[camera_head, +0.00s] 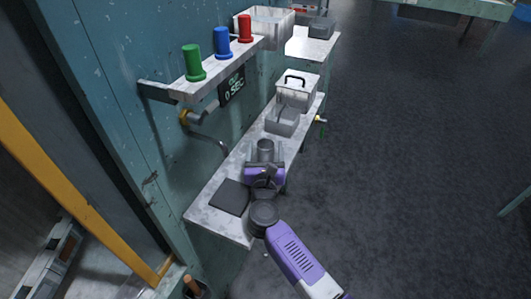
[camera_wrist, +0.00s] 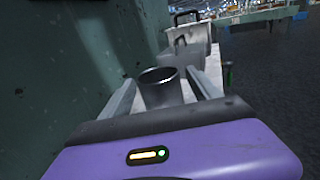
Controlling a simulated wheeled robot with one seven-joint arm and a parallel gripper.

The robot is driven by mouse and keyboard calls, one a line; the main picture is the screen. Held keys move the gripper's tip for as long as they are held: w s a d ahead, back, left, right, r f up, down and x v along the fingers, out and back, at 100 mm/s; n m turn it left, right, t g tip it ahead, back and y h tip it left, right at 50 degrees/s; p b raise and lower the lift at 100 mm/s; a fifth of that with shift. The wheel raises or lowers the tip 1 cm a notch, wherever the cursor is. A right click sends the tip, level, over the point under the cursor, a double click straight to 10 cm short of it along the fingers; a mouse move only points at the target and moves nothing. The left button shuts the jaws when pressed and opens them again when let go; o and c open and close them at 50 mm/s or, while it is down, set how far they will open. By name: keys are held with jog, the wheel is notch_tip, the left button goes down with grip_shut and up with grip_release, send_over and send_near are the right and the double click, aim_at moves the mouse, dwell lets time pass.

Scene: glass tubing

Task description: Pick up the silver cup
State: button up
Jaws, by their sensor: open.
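The silver cup (camera_head: 265,148) stands upright on the narrow worktop (camera_head: 212,212), just beyond my gripper (camera_head: 265,162) in the head view. In the wrist view the cup (camera_wrist: 160,88) shows its open rim and sits between the two fingers of my gripper (camera_wrist: 160,95). The fingers are apart, one on each side of the cup, with a visible gap to it on the right. Whether the left finger touches the cup is hard to tell. The cup's base is hidden behind the gripper body.
A grey open container (camera_head: 282,122) and a box with a black handle (camera_head: 297,88) stand behind the cup. A dark square pad (camera_head: 230,197) lies at the near end. Above left, a shelf (camera_head: 215,72) carries green, blue and red items. The wall is close on the left.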

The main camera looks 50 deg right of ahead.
jog(key=c, duration=1.5)
jog(key=shift+o, duration=0.2)
jog(key=shift+r, duration=0.1)
